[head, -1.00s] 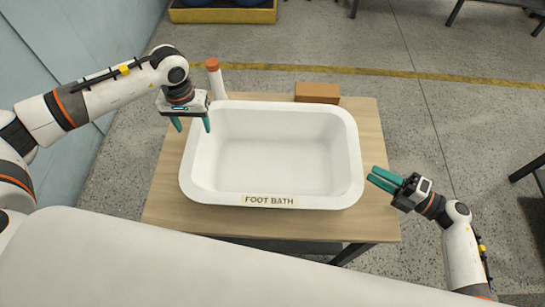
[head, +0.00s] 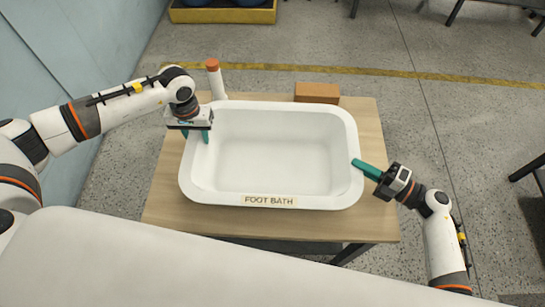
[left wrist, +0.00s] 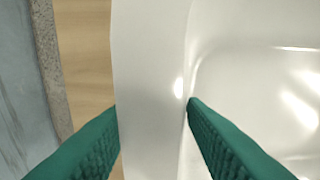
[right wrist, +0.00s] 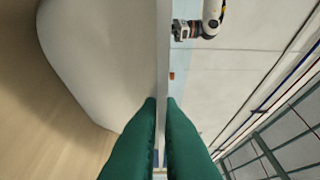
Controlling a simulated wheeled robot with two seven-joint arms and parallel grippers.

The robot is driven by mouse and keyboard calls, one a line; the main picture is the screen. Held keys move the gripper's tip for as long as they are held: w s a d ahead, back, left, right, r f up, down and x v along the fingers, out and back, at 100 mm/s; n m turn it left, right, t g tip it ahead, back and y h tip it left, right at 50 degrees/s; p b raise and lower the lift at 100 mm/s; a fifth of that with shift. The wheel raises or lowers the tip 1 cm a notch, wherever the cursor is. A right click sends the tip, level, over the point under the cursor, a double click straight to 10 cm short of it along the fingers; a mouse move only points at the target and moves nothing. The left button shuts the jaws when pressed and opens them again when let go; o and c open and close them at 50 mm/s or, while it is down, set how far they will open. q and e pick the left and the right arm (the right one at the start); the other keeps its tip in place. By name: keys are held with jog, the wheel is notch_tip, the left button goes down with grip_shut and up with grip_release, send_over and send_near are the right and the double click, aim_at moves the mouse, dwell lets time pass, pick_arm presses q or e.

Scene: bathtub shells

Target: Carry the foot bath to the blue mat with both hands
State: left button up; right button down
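The white foot bath (head: 275,160) stands level on a wooden table, its name label facing me. My left gripper (head: 196,135) points down at its left rim, one finger outside and one inside. My right gripper (head: 356,163) comes in sideways at the right rim. In the right wrist view its fingers (right wrist: 161,102) are close together with the thin rim between them, shut on it. No blue mat is recognizable.
On the table (head: 383,220), a white bottle with an orange cap (head: 215,80) stands just behind the bath's left corner. A brown box (head: 317,93) lies behind the bath. A yellow-edged crate (head: 222,15) is on the floor beyond. Grey floor lies around the table.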

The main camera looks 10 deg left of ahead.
pick_arm(q)
grip_shut()
jog(key=shift+d+r, duration=0.1)
dwell(1.0)
